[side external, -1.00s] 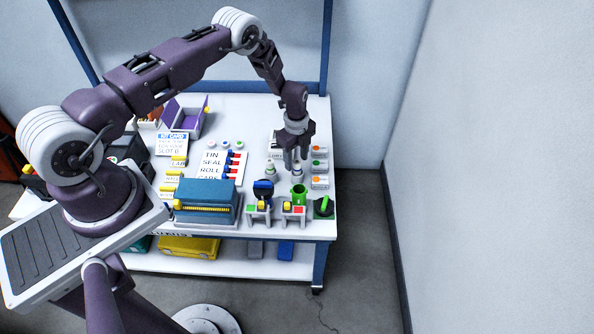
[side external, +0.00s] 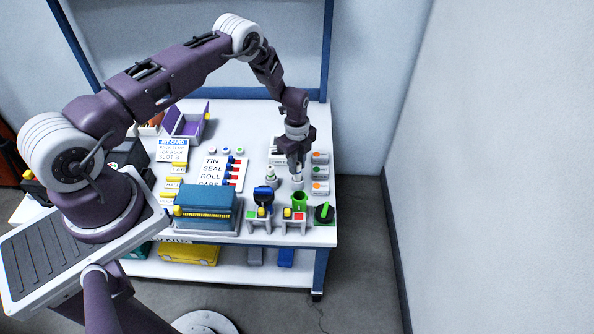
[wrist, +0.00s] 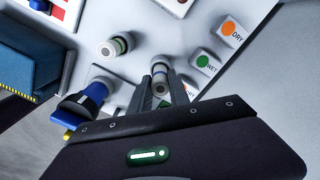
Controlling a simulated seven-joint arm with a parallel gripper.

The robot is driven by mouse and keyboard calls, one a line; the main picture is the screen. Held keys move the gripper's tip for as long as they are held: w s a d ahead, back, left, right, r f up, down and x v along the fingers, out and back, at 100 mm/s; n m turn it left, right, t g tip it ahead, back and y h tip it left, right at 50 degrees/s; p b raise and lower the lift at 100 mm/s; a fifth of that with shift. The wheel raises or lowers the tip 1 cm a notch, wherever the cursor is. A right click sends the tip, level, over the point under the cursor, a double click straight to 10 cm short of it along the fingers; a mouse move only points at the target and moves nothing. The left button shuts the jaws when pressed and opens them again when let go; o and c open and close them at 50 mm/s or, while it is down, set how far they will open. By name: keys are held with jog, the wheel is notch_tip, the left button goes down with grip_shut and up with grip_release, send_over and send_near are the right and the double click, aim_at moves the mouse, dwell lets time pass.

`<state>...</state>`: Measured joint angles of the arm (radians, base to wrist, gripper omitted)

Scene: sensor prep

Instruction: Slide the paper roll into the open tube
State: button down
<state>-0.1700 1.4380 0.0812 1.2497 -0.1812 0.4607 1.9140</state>
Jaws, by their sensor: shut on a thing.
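The paper roll (side external: 297,182) is a small pale upright cylinder in a light round base at the table's right side. My gripper (side external: 297,172) points down from above and is shut on its upper part. In the wrist view the roll (wrist: 160,69) shows between my two finger tips (wrist: 160,88). The open tube (side external: 299,199) is green and stands upright in a grey stand, just nearer the camera than the roll. I cannot make out the green tube in the wrist view.
A similar pale piece (side external: 271,175) stands left of the roll. A blue-topped tube (side external: 264,192) in its stand is left of the green one. A green-handled dark disc (side external: 324,212) lies to the right. Labelled tiles (side external: 320,172) line the right edge; a blue box (side external: 206,204) is left.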

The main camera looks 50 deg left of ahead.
jog(key=r, duration=0.8)
jog(key=shift+s+d, duration=0.1)
jog(key=shift+d, duration=0.2)
jog(key=s+d+r, duration=0.1)
jog(key=s+d, duration=0.6)
jog(key=d, duration=0.1)
jog(key=shift+r, duration=0.4)
jog(key=shift+s+d+f, duration=0.1)
jog(key=shift+f, duration=0.2)
jog(key=shift+f, duration=0.2)
jog(key=shift+f, duration=1.4)
dwell(3.8)
